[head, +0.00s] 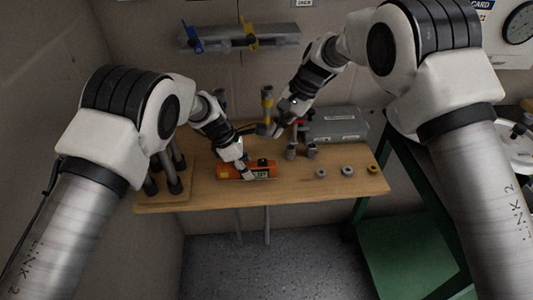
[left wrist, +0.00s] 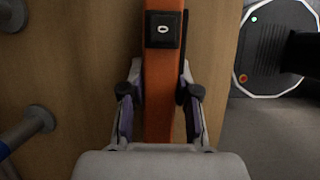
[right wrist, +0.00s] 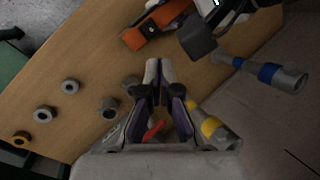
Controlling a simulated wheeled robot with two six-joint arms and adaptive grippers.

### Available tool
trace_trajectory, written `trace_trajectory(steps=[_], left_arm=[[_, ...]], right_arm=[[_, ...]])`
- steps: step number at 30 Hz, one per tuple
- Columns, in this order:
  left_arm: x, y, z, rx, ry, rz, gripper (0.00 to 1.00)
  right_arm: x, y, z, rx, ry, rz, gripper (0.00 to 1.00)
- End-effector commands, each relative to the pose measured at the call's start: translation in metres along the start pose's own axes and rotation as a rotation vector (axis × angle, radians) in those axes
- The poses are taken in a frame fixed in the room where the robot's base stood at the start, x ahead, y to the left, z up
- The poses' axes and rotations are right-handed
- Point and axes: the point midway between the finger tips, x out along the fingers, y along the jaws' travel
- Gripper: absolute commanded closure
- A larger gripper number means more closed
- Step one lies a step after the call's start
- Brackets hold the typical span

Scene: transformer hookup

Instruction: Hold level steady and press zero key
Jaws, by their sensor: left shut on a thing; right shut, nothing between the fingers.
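The orange level (head: 226,173) lies along the wooden table near its front edge. The black key marked 0 (left wrist: 162,30) is on its face in the left wrist view. My left gripper (head: 247,173) is shut on the level, with one finger on each side of the orange body (left wrist: 160,95), short of the key. My right gripper (head: 277,130) is shut and empty above the table, behind and right of the level. In the right wrist view its fingertips (right wrist: 157,68) are together, and the level (right wrist: 148,38) lies beyond them, partly hidden.
A post with a yellow band (head: 267,92) rises beside my right gripper. A grey case (head: 338,124) stands at the back right. Several ring-shaped parts, one of them a grey ring (head: 347,171), sit on the table's right. Dark-footed posts (head: 174,185) stand at the left.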

Motion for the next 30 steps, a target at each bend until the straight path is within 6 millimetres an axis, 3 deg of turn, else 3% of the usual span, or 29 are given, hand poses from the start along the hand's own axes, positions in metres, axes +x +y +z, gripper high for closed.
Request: trace_trajectory(steps=[5, 15, 21, 25, 30], left_arm=[[0.0, 0.0, 0.0, 0.0, 0.0, -0.001, 1.0], [0.0, 0.0, 0.0, 0.0, 0.0, -0.001, 1.0], [0.001, 0.0, 0.0, 0.0, 0.0, -0.001, 1.0], [0.001, 0.0, 0.0, 0.0, 0.0, -0.001, 1.0], [0.001, 0.0, 0.0, 0.0, 0.0, -0.001, 1.0]], right_arm=[[0.001, 0.003, -0.009, -0.481, 0.006, -0.064, 1.0], [-0.032, 0.02, -0.004, -1.43, 0.035, -0.236, 1.0], [-0.05, 0.026, -0.001, -1.91, 0.132, -0.334, 1.0], [-0.056, 0.029, 0.0, -2.075, 0.18, -0.365, 1.0], [-0.057, 0.029, 0.001, -2.127, 0.195, -0.373, 1.0]])
